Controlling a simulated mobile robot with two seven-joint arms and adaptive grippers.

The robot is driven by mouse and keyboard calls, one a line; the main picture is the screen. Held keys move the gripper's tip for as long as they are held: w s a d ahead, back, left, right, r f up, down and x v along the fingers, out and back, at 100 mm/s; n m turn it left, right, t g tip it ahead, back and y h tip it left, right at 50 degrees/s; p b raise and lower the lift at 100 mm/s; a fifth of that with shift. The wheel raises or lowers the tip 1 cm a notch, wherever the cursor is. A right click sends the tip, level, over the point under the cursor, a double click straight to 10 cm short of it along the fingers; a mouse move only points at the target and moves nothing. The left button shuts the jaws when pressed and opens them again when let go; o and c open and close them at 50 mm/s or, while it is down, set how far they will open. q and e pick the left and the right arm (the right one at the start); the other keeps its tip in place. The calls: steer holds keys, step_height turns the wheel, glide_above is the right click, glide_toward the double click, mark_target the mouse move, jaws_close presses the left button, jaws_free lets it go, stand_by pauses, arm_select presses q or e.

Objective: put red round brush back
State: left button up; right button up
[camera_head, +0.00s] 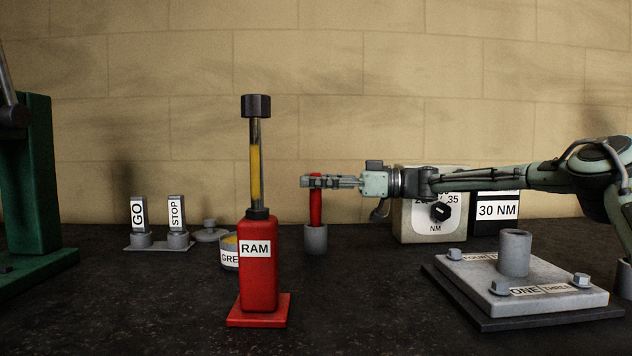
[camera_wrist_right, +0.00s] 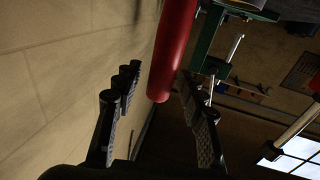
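The red round brush (camera_head: 316,208) stands upright, its lower end inside a small grey cup (camera_head: 316,239) that hides its bristles. My right gripper (camera_head: 318,181) comes in level from the right, with its fingers around the upper part of the red handle. In the right wrist view the red handle (camera_wrist_right: 173,50) lies between the two fingers (camera_wrist_right: 165,95). They are spread, and a gap shows on the left side of the handle. Whether the right-hand finger touches it I cannot tell. My left gripper is not in view.
A red RAM bottle jack (camera_head: 258,265) stands in front, left of the cup. A GRE-labelled tin (camera_head: 229,255) and GO (camera_head: 138,214) and STOP (camera_head: 177,213) blocks are further left. A torque dial box (camera_head: 405,225) stands behind my right gripper; a bolted plate (camera_head: 470,280) lies front right.

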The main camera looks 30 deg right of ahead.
steer(key=v, duration=1.2)
